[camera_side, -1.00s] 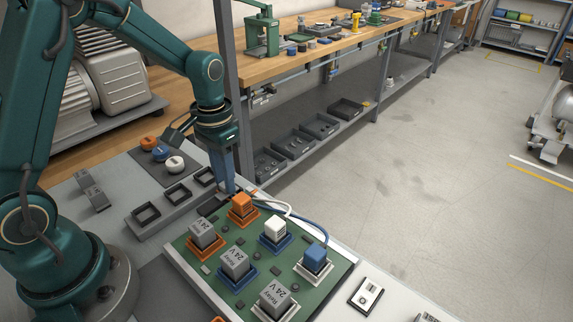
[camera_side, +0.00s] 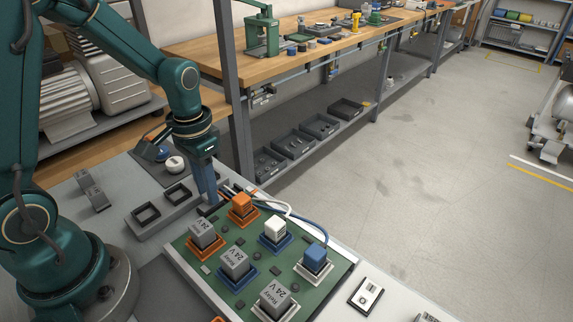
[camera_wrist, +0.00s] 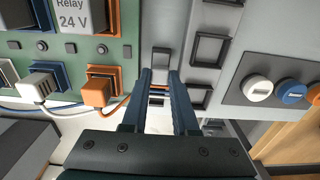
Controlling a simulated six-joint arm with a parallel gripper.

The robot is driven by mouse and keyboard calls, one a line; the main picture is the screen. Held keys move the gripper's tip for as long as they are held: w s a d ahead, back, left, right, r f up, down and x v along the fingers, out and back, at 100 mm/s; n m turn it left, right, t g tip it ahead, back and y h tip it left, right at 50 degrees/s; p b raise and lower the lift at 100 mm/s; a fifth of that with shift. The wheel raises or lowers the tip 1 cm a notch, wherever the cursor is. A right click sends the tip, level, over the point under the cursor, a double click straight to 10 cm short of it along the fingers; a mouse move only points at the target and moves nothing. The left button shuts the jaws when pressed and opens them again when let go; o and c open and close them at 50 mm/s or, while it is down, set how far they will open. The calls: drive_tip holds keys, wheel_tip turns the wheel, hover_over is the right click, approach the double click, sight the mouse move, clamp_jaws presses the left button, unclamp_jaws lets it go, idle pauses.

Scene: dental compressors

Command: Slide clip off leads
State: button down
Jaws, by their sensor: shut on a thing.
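My gripper (camera_side: 209,203) points down at the far left corner of the green relay board (camera_side: 188,250). In the wrist view its two fingers (camera_wrist: 160,74) are close together on a small dark piece (camera_wrist: 157,97), which looks like the clip and is mostly hidden between them. An orange lead (camera_wrist: 119,109) runs from the orange plug (camera_wrist: 97,91) toward the fingers. A white lead (camera_side: 290,209) and a blue lead (camera_side: 310,228) curve from the white plug (camera_side: 275,228) and the blue plug (camera_side: 315,255) toward the same corner. Whether the clip still surrounds the leads I cannot tell.
Several grey 24 V relays (camera_side: 235,263) stand on the board. A workbench (camera_side: 300,55) stands behind; open floor lies right.

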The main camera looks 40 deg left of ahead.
drive_tip(key=shift+s, duration=0.2)
drive_tip(key=c, duration=0.7)
unclamp_jaws()
drive_tip(key=shift+r, duration=2.55)
